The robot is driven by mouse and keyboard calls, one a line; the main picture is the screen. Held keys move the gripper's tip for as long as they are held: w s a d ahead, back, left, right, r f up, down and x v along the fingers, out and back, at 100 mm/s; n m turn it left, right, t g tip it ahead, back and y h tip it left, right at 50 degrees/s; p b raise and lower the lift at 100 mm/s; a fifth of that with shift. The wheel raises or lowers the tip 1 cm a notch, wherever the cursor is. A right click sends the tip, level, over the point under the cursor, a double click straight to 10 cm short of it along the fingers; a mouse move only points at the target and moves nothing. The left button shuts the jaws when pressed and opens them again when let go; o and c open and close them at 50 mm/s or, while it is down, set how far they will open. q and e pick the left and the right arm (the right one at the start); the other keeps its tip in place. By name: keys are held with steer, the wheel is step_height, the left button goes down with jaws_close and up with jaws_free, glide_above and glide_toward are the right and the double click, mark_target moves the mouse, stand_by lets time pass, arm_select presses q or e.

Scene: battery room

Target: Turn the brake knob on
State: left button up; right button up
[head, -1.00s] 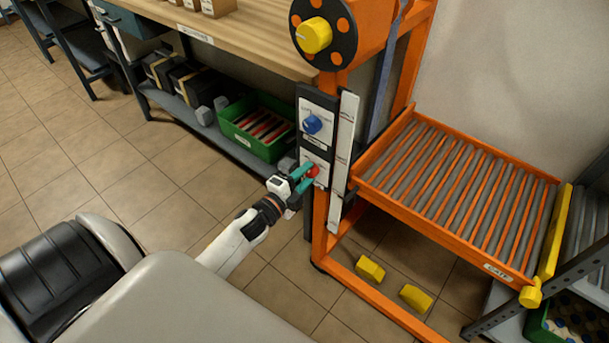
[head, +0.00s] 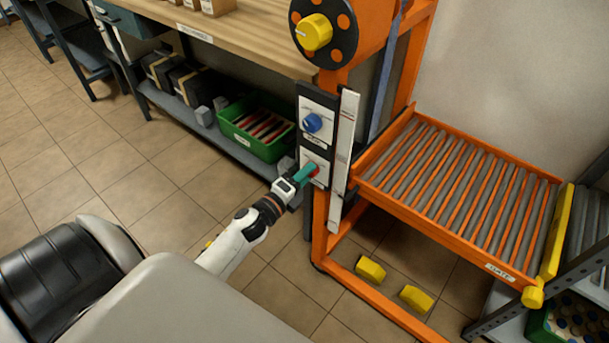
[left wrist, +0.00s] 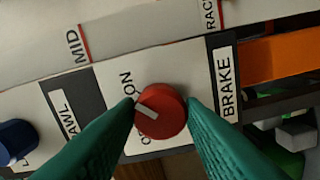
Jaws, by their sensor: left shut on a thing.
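The red brake knob (left wrist: 160,111) sits on a white plate beside a label reading BRAKE (left wrist: 226,82). Its pale pointer mark slants toward the upper left in the left wrist view, between the partly hidden lettering and ON. My left gripper (left wrist: 163,108) is shut on the knob, one green fingertip on each side. In the head view, the left gripper (head: 309,172) reaches the lower plate of the control panel and mostly covers the red knob (head: 315,170). My right gripper is not in view.
A blue knob (head: 312,123) is above on the same panel, by the PAWL label (left wrist: 63,115). A white scale strip (head: 343,150) stands right of the panel on the orange frame (head: 320,230). A roller tray (head: 455,190) extends right. A green crate (head: 257,128) is on the shelf.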

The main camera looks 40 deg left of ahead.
arm_select(q)
steer(key=shift+f, duration=0.1)
steer(key=o, duration=1)
steer(key=shift+s, duration=0.1)
steer(key=s, duration=0.8)
steer(key=s+a, duration=0.1)
steer(key=s, duration=0.3)
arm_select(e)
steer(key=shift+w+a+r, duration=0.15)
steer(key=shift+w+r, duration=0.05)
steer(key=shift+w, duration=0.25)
arm_select(q)
steer(key=shift+w, duration=0.1)
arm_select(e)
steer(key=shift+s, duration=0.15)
